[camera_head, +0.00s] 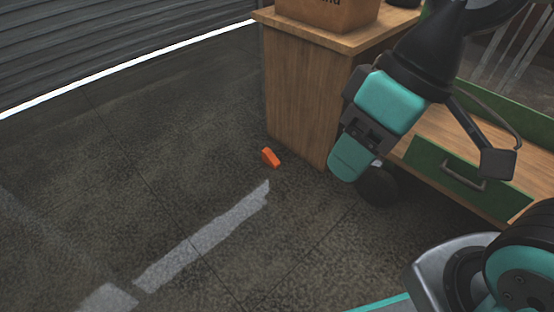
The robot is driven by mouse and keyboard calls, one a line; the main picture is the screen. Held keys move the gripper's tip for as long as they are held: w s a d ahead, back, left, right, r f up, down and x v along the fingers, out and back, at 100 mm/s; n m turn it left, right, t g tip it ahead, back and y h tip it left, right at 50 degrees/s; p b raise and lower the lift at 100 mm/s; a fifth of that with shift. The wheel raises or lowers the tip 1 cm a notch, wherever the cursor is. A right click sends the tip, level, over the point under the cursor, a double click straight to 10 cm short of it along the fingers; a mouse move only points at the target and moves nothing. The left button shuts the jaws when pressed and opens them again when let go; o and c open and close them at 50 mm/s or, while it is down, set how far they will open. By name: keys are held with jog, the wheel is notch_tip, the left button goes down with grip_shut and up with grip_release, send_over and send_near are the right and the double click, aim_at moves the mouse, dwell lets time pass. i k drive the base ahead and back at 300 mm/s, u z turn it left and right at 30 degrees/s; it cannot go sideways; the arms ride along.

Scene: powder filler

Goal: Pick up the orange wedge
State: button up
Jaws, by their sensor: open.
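The orange wedge (271,158) is a small bright block lying on the dark floor. It is left of the wooden cabinet's lower front corner. My gripper (425,148) hangs at the upper right, in front of the wooden furniture. Its black body has a teal and grey part at the left and a dark pad on a thin link at the right. It is open, with nothing seen held in it. It is well to the right of the wedge and apart from it. The wedge is in full view.
A wooden cabinet (300,95) stands right of the wedge, with a cardboard-coloured box (338,14) on top. A green drawer (452,170) with a metal handle is at the right. Pale painted stripes (205,240) mark the floor. The floor left of and below the wedge is clear.

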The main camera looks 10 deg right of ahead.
aim_at(268, 157)
jog(key=z, duration=0.3)
jog(key=k, duration=0.25)
jog(key=u, duration=1.6)
jog(key=i, duration=1.75)
jog(key=z, duration=0.8)
jog(key=i, duration=0.9)
jog(key=z, duration=0.8)
